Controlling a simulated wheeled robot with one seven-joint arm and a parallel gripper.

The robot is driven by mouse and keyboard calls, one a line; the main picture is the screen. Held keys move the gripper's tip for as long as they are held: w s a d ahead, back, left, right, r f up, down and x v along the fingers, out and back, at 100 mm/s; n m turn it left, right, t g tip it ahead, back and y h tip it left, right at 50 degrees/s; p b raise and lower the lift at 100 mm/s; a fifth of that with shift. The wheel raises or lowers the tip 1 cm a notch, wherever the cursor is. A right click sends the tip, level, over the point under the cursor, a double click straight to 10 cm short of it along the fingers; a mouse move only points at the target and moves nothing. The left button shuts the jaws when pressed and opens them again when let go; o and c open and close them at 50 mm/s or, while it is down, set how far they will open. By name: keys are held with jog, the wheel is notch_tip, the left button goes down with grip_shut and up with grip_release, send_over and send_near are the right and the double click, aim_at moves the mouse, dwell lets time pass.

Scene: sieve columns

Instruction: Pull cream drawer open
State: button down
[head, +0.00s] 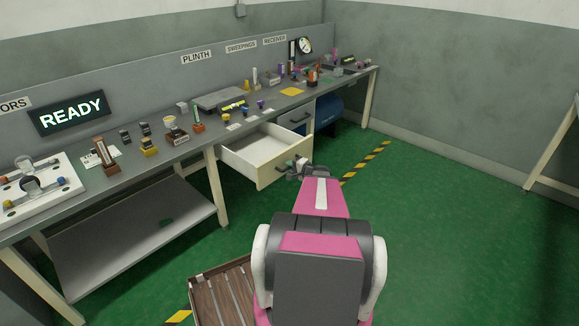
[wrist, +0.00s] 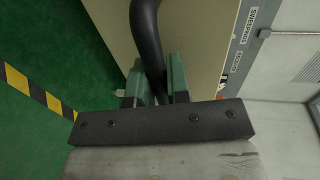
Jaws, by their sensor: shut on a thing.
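The cream drawer (head: 258,152) stands pulled out from under the workbench, and its inside looks empty in the head view. Its cream front also shows in the wrist view (wrist: 200,42). A dark bar handle (wrist: 147,40) runs across the front. My gripper (wrist: 155,82) is shut on this handle, with one green finger on each side of it. In the head view my gripper (head: 298,168) is at the drawer's front, partly hidden by my arm.
The grey workbench (head: 110,189) carries many small items and a READY display (head: 68,113). A dark drawer unit (head: 297,122) and a blue cylinder (head: 328,112) are beside the cream drawer. A slatted wooden item (head: 222,290) lies at lower left. Green floor (head: 440,230) is clear to the right.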

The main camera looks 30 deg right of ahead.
jog(key=c, duration=1.1)
grip_release()
jog(key=v, duration=1)
jog(key=shift+s, duration=0.35)
jog(key=shift+d, duration=0.1)
jog(key=a+f+n+g+y, duration=0.15)
jog(key=a+n+g, duration=0.65)
jog(key=a, duration=1.3)
jog(key=s+a+r+n+g+h, duration=0.1)
jog(key=s+a+n+g+h, duration=0.1)
jog(key=a, duration=0.5)
jog(key=s+a+r+n+g+h, duration=0.1)
jog(key=s+a+n+g+h, duration=0.1)
jog(key=a+n+g+h, duration=0.2)
jog(key=a+h, duration=0.1)
jog(key=a, duration=0.2)
jog(key=shift+s+r+g, duration=0.2)
jog(key=shift+r+g, duration=0.1)
jog(key=shift+r, duration=0.05)
